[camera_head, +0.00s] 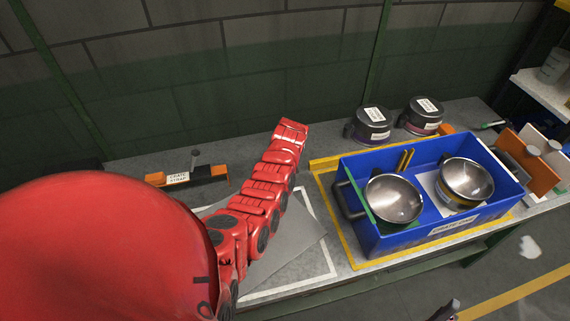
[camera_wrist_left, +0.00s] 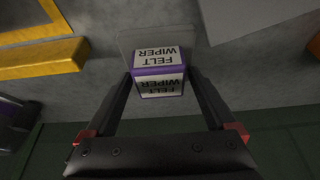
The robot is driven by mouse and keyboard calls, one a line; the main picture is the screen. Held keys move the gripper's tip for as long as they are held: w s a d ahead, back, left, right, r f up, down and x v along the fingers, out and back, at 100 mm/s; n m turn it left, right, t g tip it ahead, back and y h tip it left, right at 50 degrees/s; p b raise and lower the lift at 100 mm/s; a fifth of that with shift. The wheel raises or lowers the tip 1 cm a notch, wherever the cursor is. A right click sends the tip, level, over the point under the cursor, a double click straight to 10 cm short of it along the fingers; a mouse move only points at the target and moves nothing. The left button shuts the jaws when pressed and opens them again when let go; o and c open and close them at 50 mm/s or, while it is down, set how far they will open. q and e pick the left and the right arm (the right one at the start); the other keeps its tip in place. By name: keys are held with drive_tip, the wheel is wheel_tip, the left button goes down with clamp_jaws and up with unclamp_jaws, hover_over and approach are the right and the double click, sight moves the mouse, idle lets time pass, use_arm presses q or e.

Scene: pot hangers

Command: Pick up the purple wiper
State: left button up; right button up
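The purple wiper (camera_wrist_left: 159,71) is a small block with a purple band and white labels reading "FELT WIPER". In the left wrist view it sits between the fingertips of my left gripper (camera_wrist_left: 160,82), one finger on each side. The fingers are apart, and I cannot tell whether they touch its sides. In the head view my red left arm stands in front of the bench, and neither the wiper nor the left gripper can be made out. My right gripper is not clearly seen.
A blue crate (camera_head: 403,239) with two metal bowls (camera_head: 394,199) stands on the right. Two dark labelled pots (camera_head: 372,125) are behind it. An orange and black strap block (camera_head: 189,176) lies at the back left. A grey sheet (camera_head: 290,245) lies in a white-outlined area.

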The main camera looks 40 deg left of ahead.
use_arm(q)
drive_tip(key=c, duration=1.1)
drive_tip(key=shift+r, duration=0.15)
drive_tip(key=shift+c, duration=0.2)
drive_tip(key=shift+r+b, duration=0.65)
drive_tip(key=shift+r, duration=0.1)
drive_tip(key=shift+b+v, duration=0.5)
drive_tip(key=shift+v, duration=0.35)
drive_tip(key=s, duration=0.2)
drive_tip(key=s+d+b, duration=0.1)
drive_tip(key=s, duration=0.1)
drive_tip(key=s+d+b, duration=0.1)
drive_tip(key=s, duration=0.1)
drive_tip(key=shift+s+d+r, duration=0.15)
drive_tip(key=shift+s+r, duration=0.15)
drive_tip(key=shift+s, duration=0.05)
drive_tip(key=s, duration=0.1)
drive_tip(key=s+d, duration=0.1)
drive_tip(key=s, duration=0.1)
drive_tip(key=shift+s+d+r, duration=0.1)
drive_tip(key=shift+d+r, duration=0.05)
drive_tip(key=shift+r, duration=0.15)
drive_tip(key=s+p, duration=0.1)
drive_tip(key=s+d, duration=0.1)
drive_tip(key=s+p, duration=0.1)
drive_tip(key=shift+s+d+r+p, duration=0.25)
drive_tip(key=shift+s+r+p, duration=0.05)
drive_tip(key=shift+s, duration=0.25)
drive_tip(key=shift+s+d, duration=0.1)
drive_tip(key=shift+s, duration=0.15)
